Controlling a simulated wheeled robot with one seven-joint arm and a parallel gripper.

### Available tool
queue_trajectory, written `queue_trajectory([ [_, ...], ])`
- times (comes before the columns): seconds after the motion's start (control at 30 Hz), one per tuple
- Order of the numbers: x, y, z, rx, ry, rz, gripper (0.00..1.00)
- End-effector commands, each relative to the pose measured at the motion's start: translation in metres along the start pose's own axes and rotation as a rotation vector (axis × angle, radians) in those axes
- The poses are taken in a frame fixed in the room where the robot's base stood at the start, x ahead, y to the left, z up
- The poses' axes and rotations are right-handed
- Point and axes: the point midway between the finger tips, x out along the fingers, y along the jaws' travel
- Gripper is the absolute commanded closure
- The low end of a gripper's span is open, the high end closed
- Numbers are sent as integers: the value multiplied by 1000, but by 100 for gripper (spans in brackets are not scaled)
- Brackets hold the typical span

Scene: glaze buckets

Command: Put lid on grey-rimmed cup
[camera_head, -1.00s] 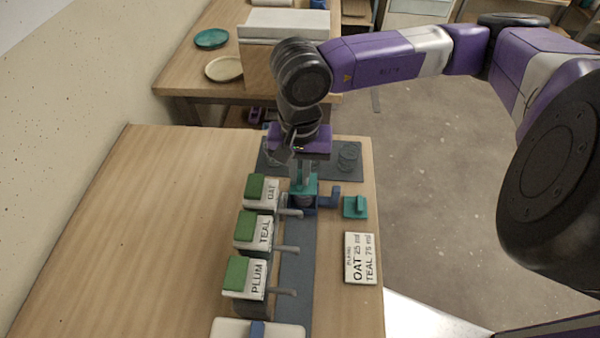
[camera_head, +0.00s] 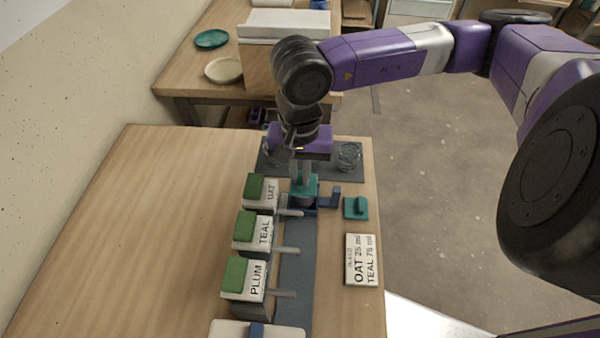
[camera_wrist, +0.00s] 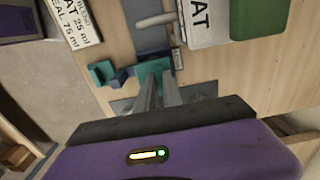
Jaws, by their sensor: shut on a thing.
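My gripper (camera_head: 303,180) points down over the near edge of the dark mat and is shut on a teal lid (camera_head: 305,190). In the wrist view the lid (camera_wrist: 152,68) shows at the fingertips (camera_wrist: 159,82). The lid is right over a dark blue piece (camera_head: 330,201) with an arm sticking out to the right. I cannot tell whether the lid rests on anything. Any cup under the lid is hidden, and no grey rim can be made out. A second teal lid (camera_head: 356,208) with a raised grip lies on the table to the right.
Green-topped dispensers labelled OAT (camera_head: 262,191), TEAL (camera_head: 253,231) and PLUM (camera_head: 245,277) stand left of a grey strip (camera_head: 298,262). A clear glass (camera_head: 348,156) stands on the dark mat (camera_head: 325,172). A sign (camera_head: 361,260) lies right. The table's left is clear.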

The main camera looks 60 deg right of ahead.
Motion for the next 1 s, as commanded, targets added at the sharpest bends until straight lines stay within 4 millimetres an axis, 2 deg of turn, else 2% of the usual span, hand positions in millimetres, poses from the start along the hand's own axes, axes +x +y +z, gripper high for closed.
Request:
queue_trajectory([
  [0.53, 5, 0, 0, -1, -1, 0, 100],
  [0.57, 4, 0, 0, 0, -1, 0, 88],
  [0.6, 4, 0, 0, 0, -1, 0, 80],
  [0.7, 4, 0, 0, 0, -1, 0, 64],
  [1.0, 3, 0, 0, 0, 0, 0, 64],
])
